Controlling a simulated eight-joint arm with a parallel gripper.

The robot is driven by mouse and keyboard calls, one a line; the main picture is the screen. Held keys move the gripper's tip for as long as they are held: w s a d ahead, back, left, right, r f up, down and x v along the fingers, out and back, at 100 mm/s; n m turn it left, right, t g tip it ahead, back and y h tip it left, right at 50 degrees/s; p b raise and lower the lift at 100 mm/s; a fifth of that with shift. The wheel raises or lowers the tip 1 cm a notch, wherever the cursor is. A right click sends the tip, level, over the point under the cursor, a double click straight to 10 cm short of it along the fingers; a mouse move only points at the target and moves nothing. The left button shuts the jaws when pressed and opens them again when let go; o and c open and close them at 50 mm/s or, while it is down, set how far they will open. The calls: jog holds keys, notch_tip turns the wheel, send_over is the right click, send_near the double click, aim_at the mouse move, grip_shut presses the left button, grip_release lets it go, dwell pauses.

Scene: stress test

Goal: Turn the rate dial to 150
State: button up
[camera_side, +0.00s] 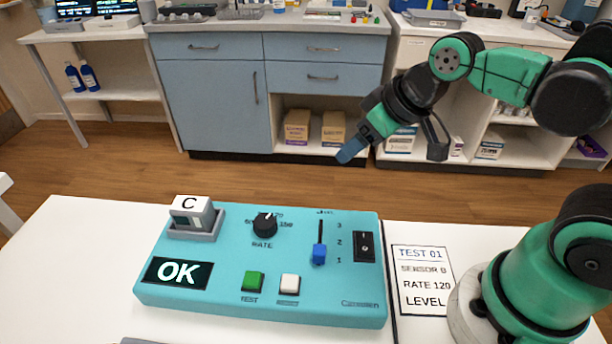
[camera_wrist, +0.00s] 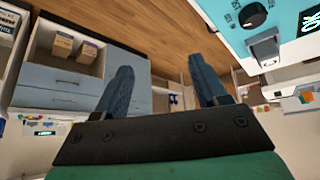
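The black rate dial (camera_side: 265,225) is on the turquoise panel (camera_side: 220,285), with 60 printed to its left and 150 to its right. Its pointer seems to face up, near a partly hidden label; the exact setting is hard to read. The dial also shows at the top right of the wrist view (camera_wrist: 253,15). My gripper (camera_side: 394,154) is open and empty, raised beyond and to the right of the panel, well apart from the dial. In the wrist view its two fingers (camera_wrist: 161,70) are spread with nothing between them.
The panel also has a block marked C (camera_side: 190,212) in a dock, an OK display (camera_side: 178,273), a green button (camera_side: 252,281), a white button (camera_side: 289,284), a blue slider (camera_side: 319,254) and a black switch (camera_side: 364,247). A card (camera_side: 422,280) reads RATE 120. Space above the panel is clear.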

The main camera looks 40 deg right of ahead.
aim_at(265, 221)
jog(key=w+a+f+n+g+y, duration=0.1)
jog(key=a+n, duration=0.2)
jog(key=w+a+f+n+g+y, duration=0.1)
jog(key=a+n+g, duration=0.1)
jog(key=a+n, duration=0.2)
jog(key=w+a+f+n+g+y, duration=0.1)
jog(key=a+n, duration=0.3)
jog(key=shift+a+f, duration=0.25)
jog(key=shift+w+a+f+g, duration=0.1)
jog(key=shift+a+f+g, duration=0.05)
jog(key=shift+a+g, duration=0.15)
jog(key=shift+n, duration=0.3)
jog(key=shift+x, duration=2.75)
grip_shut()
